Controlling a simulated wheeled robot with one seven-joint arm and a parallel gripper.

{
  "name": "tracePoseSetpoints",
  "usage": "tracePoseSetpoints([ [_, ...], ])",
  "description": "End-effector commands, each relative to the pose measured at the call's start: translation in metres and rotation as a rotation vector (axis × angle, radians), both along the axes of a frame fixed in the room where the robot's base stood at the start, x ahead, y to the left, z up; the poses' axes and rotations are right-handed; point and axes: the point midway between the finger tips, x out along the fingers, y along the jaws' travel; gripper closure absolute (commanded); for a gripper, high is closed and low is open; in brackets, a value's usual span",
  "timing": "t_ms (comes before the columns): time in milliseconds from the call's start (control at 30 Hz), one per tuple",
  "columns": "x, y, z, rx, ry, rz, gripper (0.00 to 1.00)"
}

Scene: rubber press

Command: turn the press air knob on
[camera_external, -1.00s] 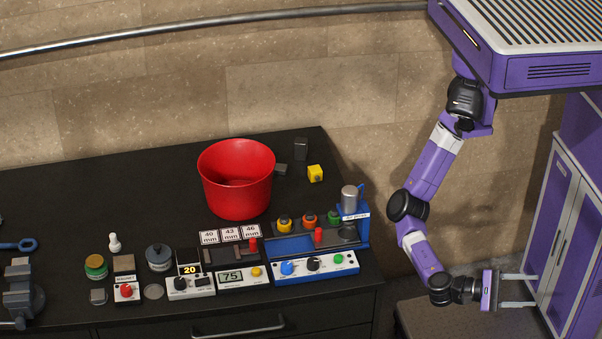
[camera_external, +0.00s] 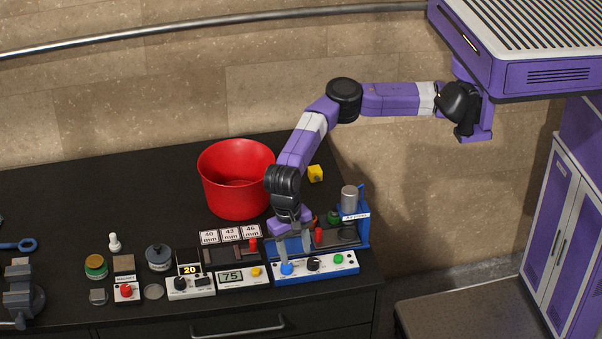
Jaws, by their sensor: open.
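The press (camera_external: 362,228) is a blue stand with a metal cylinder and a label too small to read surely. Its white control panel (camera_external: 331,268) in front carries a blue knob (camera_external: 287,268), a black knob (camera_external: 313,264) and a green button (camera_external: 338,258). I cannot read which knob is the air knob. My gripper (camera_external: 293,257) points down over the left part of the panel, open, with its fingers close to the blue knob. I cannot tell whether they touch it. The gripper hides part of the press's tray and the coloured pieces behind it.
A red bucket (camera_external: 229,190) stands just behind and left of my gripper. Left of the panel are a display box reading 75 (camera_external: 242,278) and a box reading 20 (camera_external: 190,285). The left rear of the table is clear.

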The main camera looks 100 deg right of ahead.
Motion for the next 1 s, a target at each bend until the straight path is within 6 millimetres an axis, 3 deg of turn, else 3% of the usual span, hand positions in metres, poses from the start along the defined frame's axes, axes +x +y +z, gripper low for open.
tracePoseSetpoints([
  [33,0.012,-0.013,0.003,-0.02,-0.031,-0.052,0.47],
  [167,0.025,-0.027,0.009,-0.043,-0.062,-0.115,0.47],
  [700,0.02,-0.027,-0.058,-0.041,-0.059,-0.116,0.47],
  [1000,0.02,-0.027,-0.066,-0.04,-0.061,-0.115,0.47],
])
